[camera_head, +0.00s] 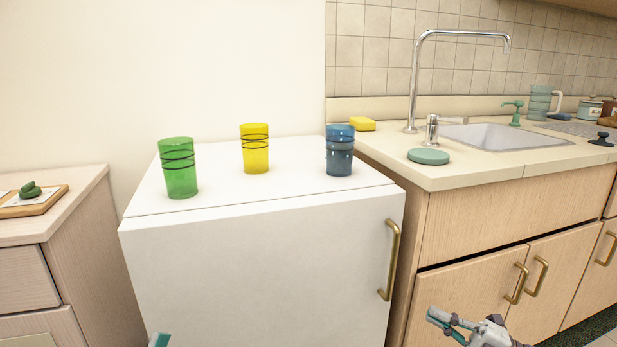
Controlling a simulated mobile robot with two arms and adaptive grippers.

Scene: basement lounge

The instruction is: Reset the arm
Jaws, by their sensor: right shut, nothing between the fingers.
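My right gripper (436,319) shows at the bottom right, in front of the wooden cabinet doors under the sink. It is shut and empty, apart from everything around it. A small teal tip shows at the bottom edge, left of the middle, and looks like part of my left gripper (159,341). Too little of it shows to tell whether it is open or shut. A green cup (178,168), a yellow cup (254,149) and a blue cup (339,151) stand upright on the white fridge, away from both grippers.
The white fridge (260,275) has a brass handle (390,260) sticking out. A counter (465,178) with a sink (515,136), tall faucet, yellow sponge (361,124) and green disc (428,156) stands right. A wooden cabinet (75,265) stands left.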

